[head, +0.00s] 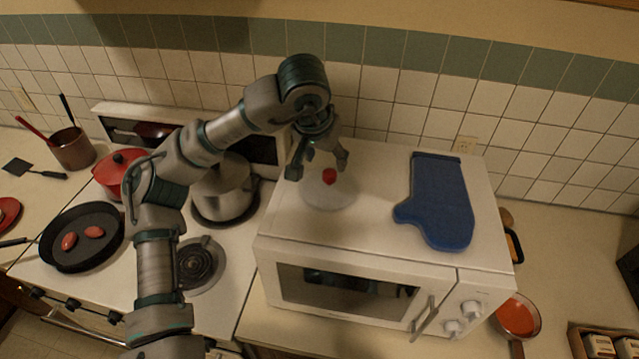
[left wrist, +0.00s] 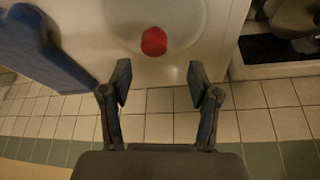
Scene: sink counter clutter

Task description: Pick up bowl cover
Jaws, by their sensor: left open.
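The bowl cover (head: 331,194) is a translucent dome with a red knob (head: 329,176), lying on top of the white microwave (head: 390,180). My left gripper (head: 318,172) is open above the cover, with its fingers close around the knob's area in the head view. In the left wrist view the red knob (left wrist: 154,41) and pale cover (left wrist: 185,18) show beyond the open, empty left gripper (left wrist: 160,85). The knob lies ahead of the fingertips, not between them. My right gripper is not in view.
A blue oven mitt (head: 438,200) lies on the microwave right of the cover. A steel pot (head: 225,190), red pot (head: 120,172) and black pan (head: 82,236) with red items stand on the stove at left. The tiled wall (head: 380,90) is close behind.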

